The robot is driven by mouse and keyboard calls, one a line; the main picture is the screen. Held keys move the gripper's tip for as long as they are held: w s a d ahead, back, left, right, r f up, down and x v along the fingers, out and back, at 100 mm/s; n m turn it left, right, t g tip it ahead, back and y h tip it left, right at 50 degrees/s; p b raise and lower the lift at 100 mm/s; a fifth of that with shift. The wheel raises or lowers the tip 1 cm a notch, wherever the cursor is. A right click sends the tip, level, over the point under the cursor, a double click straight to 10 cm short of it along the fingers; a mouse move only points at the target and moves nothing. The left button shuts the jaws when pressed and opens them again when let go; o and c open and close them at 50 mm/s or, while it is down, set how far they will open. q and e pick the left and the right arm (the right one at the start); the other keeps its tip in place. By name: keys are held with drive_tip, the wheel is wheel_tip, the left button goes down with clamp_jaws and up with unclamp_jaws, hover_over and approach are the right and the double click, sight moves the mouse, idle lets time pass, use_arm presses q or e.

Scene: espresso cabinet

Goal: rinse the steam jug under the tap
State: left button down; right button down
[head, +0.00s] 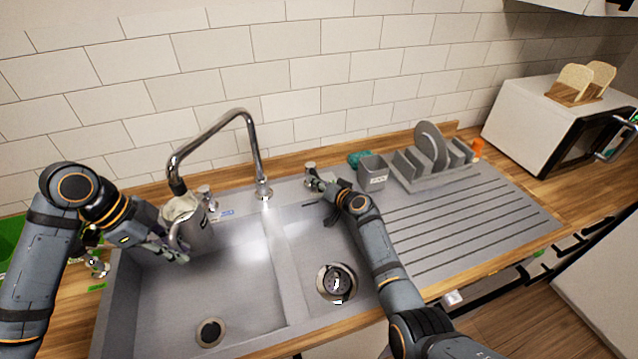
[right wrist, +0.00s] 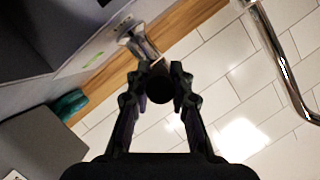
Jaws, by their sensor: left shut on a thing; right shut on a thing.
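The metal steam jug (head: 197,234) is held over the left sink basin. Its mouth is just under the end of the tap spout (head: 178,187). My left gripper (head: 180,250) is shut on the jug at its lower left side, partly hidden by my own fingers. My right gripper (head: 318,186) is shut on the right tap handle (head: 310,168), behind the right basin. In the right wrist view the metal tap handle (right wrist: 137,40) shows at my fingertips (right wrist: 160,75). I cannot tell whether water runs from the spout.
The left basin (head: 245,290) and right basin (head: 325,235) look empty. Another tap handle (head: 206,194) stands behind the jug. A grey caddy (head: 372,173) and a dish rack (head: 434,178) with plates stand right of my right gripper. A white microwave (head: 530,120) is further right.

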drive_tip(key=d+n+g+y, duration=0.1)
drive_tip(key=n+g+y, duration=0.1)
drive_tip(key=shift+w+d+f+n+y, duration=0.1)
drive_tip(key=shift+w+d+n+y, duration=0.2)
drive_tip(key=shift+d+n+y, duration=0.1)
drive_tip(key=c, duration=1.2)
unclamp_jaws()
drive_tip(key=v, duration=1.2)
